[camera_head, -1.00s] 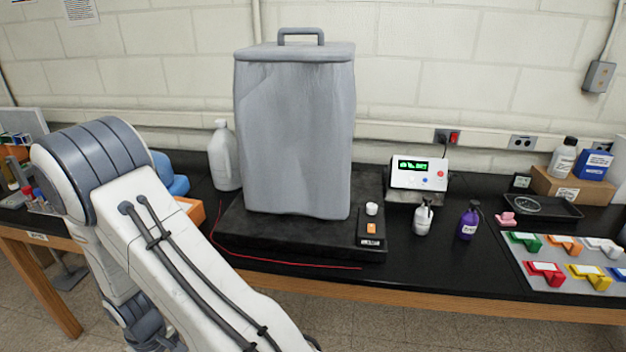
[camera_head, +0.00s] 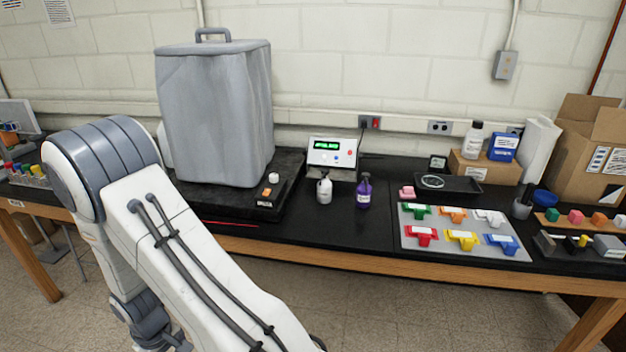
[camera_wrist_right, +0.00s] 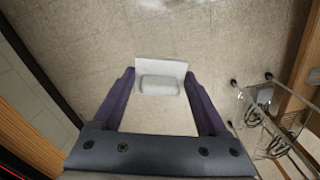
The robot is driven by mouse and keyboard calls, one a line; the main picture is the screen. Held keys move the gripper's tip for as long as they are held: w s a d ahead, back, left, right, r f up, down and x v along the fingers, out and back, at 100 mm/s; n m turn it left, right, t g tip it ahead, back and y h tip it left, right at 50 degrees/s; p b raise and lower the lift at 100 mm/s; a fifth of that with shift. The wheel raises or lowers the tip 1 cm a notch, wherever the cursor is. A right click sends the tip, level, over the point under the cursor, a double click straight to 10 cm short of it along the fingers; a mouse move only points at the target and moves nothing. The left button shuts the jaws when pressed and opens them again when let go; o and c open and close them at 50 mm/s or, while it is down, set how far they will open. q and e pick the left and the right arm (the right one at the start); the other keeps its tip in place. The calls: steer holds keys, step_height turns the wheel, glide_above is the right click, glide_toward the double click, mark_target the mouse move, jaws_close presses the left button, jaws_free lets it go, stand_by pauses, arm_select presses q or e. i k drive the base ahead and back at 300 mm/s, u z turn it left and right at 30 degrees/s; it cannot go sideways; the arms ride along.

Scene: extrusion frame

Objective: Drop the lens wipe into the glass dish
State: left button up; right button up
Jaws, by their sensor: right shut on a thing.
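The glass dish (camera_head: 432,182) looks like a small clear round dish on the black tray (camera_head: 463,185), right of centre on the bench. In the right wrist view my right gripper (camera_wrist_right: 160,86) is shut on a white, flat piece with a raised middle, which I take for the lens wipe (camera_wrist_right: 160,68). It is held between the two dark fingertips, with the floor below it. The right gripper does not show in the head view. My left arm crosses the left of the head view, but its gripper is out of the picture.
A grey covered instrument (camera_head: 215,110) stands at the left. A white bottle (camera_head: 324,189) and a purple bottle (camera_head: 364,190) stand mid-bench. A pink block (camera_head: 407,192) and a board of coloured holders (camera_head: 420,245) lie near the tray. A cardboard box (camera_head: 590,150) stands far right.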

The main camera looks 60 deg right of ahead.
mark_target(432, 186)
steer(key=k, duration=1.05)
steer(key=z, duration=2.05)
steer(key=i, duration=0.45)
steer(key=u, duration=0.05)
